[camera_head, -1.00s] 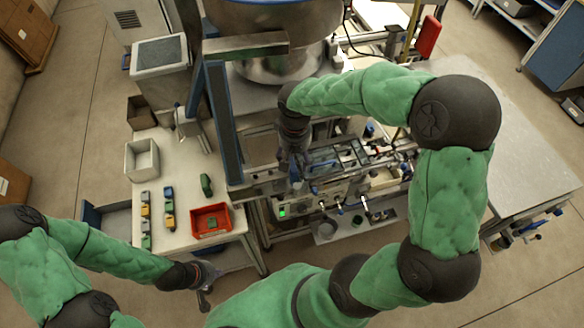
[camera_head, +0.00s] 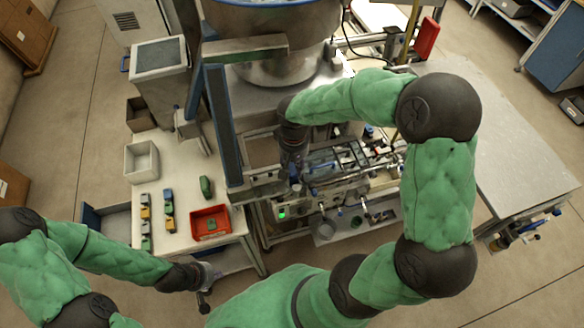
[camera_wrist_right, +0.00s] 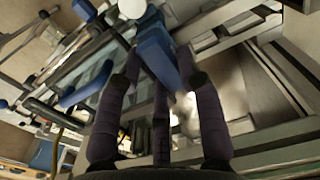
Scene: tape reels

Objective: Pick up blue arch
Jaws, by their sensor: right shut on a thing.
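In the right wrist view a blue piece (camera_wrist_right: 156,52), which I take to be the blue arch, lies between the dark fingers of my right gripper (camera_wrist_right: 160,76). The gripper is shut on it, and the fingers hide part of its shape. In the head view my right gripper (camera_head: 296,182) hangs over the left end of the machine bench (camera_head: 340,160), and the piece in it is too small to make out there. My left gripper (camera_head: 206,286) is low in front of the white table, apart from everything. Its jaws are too small to read.
The white table (camera_head: 180,238) at left carries a red bin (camera_head: 209,222), a white open box (camera_head: 142,160) and several small green, yellow and blue pieces. A metal bowl (camera_head: 275,65) stands behind the bench. A blue-and-grey upright (camera_head: 218,120) stands close left of my right forearm.

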